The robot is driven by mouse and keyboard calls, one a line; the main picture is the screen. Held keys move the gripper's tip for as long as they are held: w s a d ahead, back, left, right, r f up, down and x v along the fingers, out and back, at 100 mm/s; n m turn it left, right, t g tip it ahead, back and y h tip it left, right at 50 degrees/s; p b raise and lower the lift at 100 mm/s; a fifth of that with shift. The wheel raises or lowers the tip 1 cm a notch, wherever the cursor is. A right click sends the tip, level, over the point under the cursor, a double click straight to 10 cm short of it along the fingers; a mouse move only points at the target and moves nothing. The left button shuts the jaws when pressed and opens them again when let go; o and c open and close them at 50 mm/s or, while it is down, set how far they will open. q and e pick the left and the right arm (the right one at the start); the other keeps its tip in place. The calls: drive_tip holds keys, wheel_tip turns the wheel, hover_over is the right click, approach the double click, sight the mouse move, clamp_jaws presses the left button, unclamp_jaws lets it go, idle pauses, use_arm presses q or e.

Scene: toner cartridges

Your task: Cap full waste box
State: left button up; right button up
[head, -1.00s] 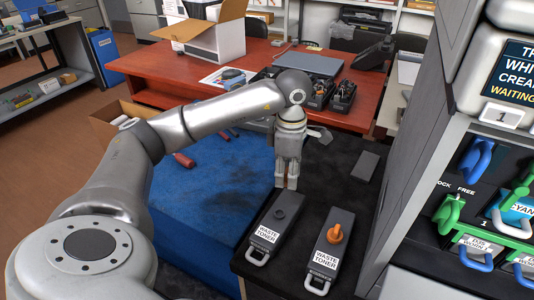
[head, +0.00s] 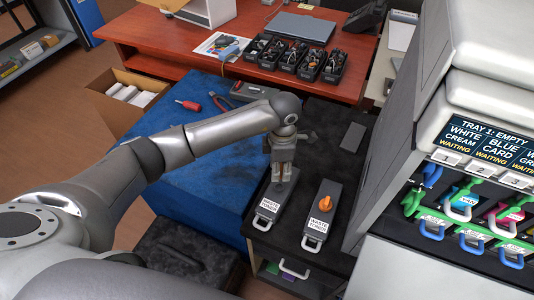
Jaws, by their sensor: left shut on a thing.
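Two dark grey waste toner boxes with white labels and pale front handles lie side by side on the black top. The right box (head: 321,212) has an orange cap (head: 326,202) on its upper face. My left gripper (head: 281,180) points down over the rear part of the left box (head: 270,207), where the fingers hide its port. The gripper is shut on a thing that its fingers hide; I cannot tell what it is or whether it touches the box. My right gripper is not in view.
A printer with coloured levers (head: 470,200) stands close on the right. A dark flat block (head: 352,136) lies behind the boxes. A blue mat (head: 190,190) with a red screwdriver (head: 188,105) and pliers (head: 219,101) is at left.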

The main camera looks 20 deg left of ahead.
sight(279, 187)
use_arm(q)
drive_tip(key=shift+f, duration=0.15)
drive_tip(key=shift+f+b, duration=2.3)
drive_tip(key=shift+f, duration=0.85)
drive_tip(key=shift+f+b, duration=0.15)
drive_tip(key=shift+b, duration=0.55)
idle(0.4)
drive_tip(key=o, duration=0.8)
drive_tip(key=o, duration=0.4)
drive_tip(key=shift+d, duration=0.1)
drive_tip(key=shift+o, duration=0.2)
